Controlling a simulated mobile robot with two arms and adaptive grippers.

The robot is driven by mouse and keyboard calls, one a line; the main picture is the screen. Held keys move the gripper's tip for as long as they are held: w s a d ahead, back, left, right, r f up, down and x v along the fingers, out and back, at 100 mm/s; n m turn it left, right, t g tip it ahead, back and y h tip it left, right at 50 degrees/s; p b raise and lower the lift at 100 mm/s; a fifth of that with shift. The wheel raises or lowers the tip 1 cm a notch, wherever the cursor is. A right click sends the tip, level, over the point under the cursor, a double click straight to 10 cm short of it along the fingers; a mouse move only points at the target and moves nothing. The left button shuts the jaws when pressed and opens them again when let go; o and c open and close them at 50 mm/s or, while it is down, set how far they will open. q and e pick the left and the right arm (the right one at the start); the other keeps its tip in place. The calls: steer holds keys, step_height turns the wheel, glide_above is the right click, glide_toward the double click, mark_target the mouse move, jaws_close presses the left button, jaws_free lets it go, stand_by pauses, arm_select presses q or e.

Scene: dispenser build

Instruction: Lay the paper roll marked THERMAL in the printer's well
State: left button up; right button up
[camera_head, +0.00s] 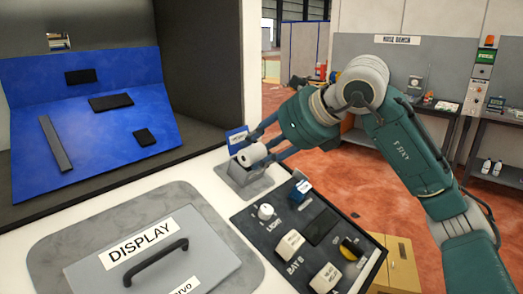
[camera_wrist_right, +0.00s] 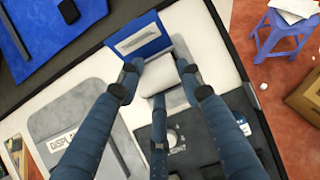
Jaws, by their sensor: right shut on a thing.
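The white paper roll (camera_head: 252,154) is held in my right gripper (camera_head: 262,146), over the small grey printer (camera_head: 252,184) with its blue lid (camera_head: 237,139) standing up behind. I cannot tell whether the roll touches the well's floor, and no THERMAL marking is readable on it. In the right wrist view the roll (camera_wrist_right: 168,88) sits between the dark fingers of the right gripper (camera_wrist_right: 159,88), with the blue lid (camera_wrist_right: 138,36) just beyond. The fingers hide part of the roll and the well. My left gripper is not in view.
A black control panel (camera_head: 318,231) with knobs and white buttons lies right of the printer. A grey DISPLAY hatch (camera_head: 160,262) with a black handle is at the front left. A blue board (camera_head: 85,120) with black pieces stands at the back left.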

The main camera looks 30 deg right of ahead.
steer(key=shift+s+a+f, duration=0.1)
steer(key=shift+f, duration=0.45)
steer(key=o, duration=1.3)
steer(key=shift+w, duration=0.25)
steer(key=shift+r, duration=0.2)
step_height(320, 180, up, 3)
steer(key=p, duration=0.2)
steer(key=shift+w+p, duration=0.15)
steer(key=shift+p, duration=0.2)
step_height(320, 180, up, 4)
steer(key=p, duration=0.3)
steer(key=shift+p, duration=0.3)
